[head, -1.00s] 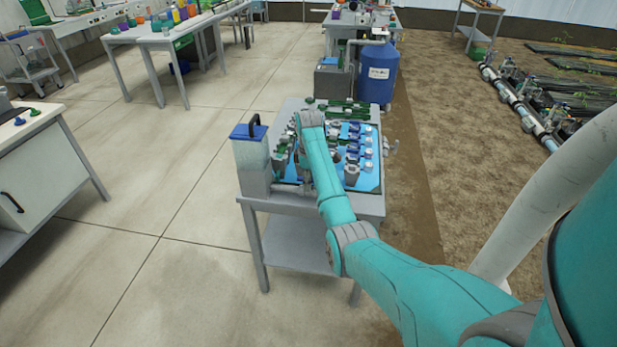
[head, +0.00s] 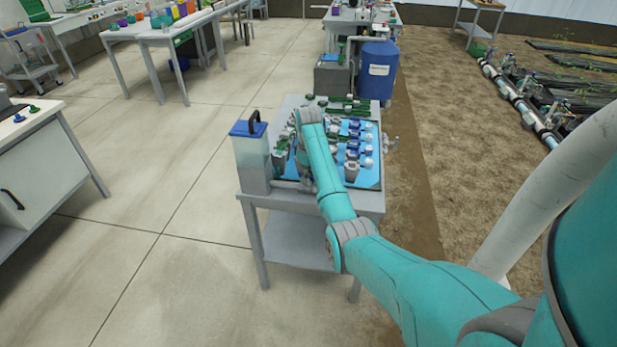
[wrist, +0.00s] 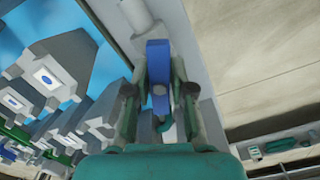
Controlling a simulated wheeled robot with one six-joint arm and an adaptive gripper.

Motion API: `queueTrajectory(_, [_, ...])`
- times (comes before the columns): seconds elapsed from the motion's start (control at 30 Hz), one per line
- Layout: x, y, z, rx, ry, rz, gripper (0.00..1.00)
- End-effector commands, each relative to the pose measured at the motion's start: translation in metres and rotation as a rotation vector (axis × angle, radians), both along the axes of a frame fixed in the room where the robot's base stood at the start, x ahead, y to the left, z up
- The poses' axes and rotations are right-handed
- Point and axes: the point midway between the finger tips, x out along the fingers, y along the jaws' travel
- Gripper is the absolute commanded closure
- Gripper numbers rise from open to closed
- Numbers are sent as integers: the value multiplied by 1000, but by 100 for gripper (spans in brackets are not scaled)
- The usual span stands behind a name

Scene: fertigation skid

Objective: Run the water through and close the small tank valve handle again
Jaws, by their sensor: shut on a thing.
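In the wrist view a blue valve handle (wrist: 158,62) stands between the two fingers of my gripper (wrist: 160,92), which is shut on it. The handle points away along the picture, roughly in line with the fingers, close to a pale grey cylindrical fitting (wrist: 137,15). In the head view the small tank (head: 252,165), translucent grey with a blue lid and black carrying handle, stands at the left front of the skid bench. My arm reaches over the bench just right of it and hides most of the gripper and the handle. Water flow cannot be made out.
A blue panel (head: 368,178) with several grey and white fittings lies right of my arm on the grey bench (head: 285,201). A large blue drum (head: 377,82) stands behind.

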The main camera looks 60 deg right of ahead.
Motion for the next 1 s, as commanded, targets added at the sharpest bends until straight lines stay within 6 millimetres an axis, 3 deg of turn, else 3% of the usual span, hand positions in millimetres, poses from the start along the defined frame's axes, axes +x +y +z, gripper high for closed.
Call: queueTrajectory(1.0, [0,0,-1,0,1,-1143,100])
